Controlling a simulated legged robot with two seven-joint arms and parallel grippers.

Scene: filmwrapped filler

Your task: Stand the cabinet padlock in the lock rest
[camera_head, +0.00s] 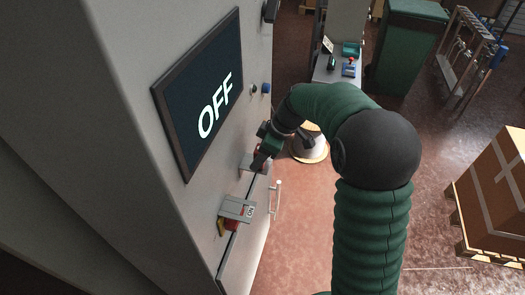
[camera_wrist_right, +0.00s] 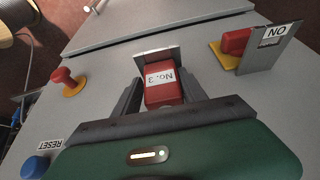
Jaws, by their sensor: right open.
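The cabinet padlock (camera_wrist_right: 160,92) is a red block with a white "No. 3" label that reads upside down in the right wrist view. It sits at a grey bracket (camera_wrist_right: 150,54) on the cabinet front. My right gripper (camera_wrist_right: 163,77) is open, with one dark finger on each side of the padlock; contact cannot be told. In the head view my right gripper (camera_head: 264,158) is at the cabinet face and largely hides the padlock. I cannot pick out the lock rest with certainty. My left gripper is not in view.
Beside the padlock are a red switch (camera_wrist_right: 235,40) with an "ON" plate (camera_wrist_right: 272,48), a red knob (camera_wrist_right: 65,79) and a blue reset button (camera_wrist_right: 35,167). A cabinet handle (camera_head: 276,200) sticks out. A bench (camera_head: 330,74) with small items stands behind. A boxed pallet (camera_head: 492,195) is at right.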

